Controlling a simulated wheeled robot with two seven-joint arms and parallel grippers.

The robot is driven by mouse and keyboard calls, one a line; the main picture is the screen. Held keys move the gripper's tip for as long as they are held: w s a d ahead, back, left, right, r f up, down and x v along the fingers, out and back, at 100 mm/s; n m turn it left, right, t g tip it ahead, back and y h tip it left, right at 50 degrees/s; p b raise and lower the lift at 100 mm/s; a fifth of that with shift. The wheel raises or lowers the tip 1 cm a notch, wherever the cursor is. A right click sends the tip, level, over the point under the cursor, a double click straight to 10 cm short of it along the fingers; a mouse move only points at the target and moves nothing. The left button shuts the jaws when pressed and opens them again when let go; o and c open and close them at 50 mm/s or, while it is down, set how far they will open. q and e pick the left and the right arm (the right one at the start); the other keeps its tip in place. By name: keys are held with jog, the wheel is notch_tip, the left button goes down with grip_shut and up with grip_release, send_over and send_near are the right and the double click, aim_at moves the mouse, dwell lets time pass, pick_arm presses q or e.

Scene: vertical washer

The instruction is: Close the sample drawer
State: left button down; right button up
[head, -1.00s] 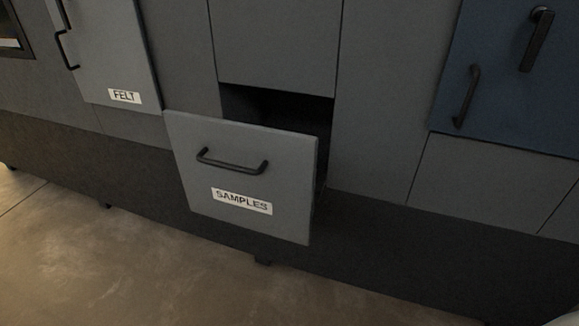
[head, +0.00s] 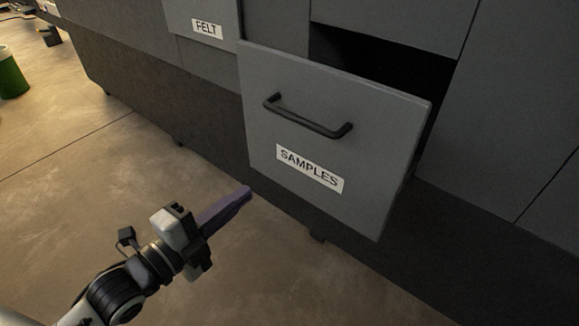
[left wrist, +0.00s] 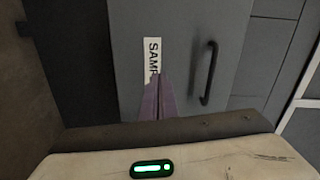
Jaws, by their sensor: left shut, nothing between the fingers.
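The sample drawer (head: 335,135) is a grey front labelled SAMPLES with a black bar handle (head: 308,117). It stands pulled out, with a dark gap behind its top and right edges in the head view. My left gripper (head: 246,193) comes in from the lower left with its purple fingers together and empty. In the head view its tips appear just left of the drawer's lower left edge. In the left wrist view the fingers (left wrist: 158,80) point at the drawer front (left wrist: 185,40) and overlap part of the label; contact cannot be told. My right gripper is not in view.
The FELT panel (head: 207,28) is to the upper left of the drawer. A dark plinth (head: 150,105) runs below the cabinet. The concrete floor (head: 70,190) in front is clear. A green container (head: 11,75) stands at the far left.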

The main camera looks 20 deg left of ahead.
pick_arm(q)
notch_tip(320, 180, up, 2)
jog(key=m, duration=0.2)
send_near(298, 142)
jog(key=shift+t+h, duration=0.3)
jog(key=shift+h, duration=0.1)
jog(key=x, duration=0.6)
jog(key=shift+w+f, duration=0.2)
jog(key=shift+f, duration=0.2)
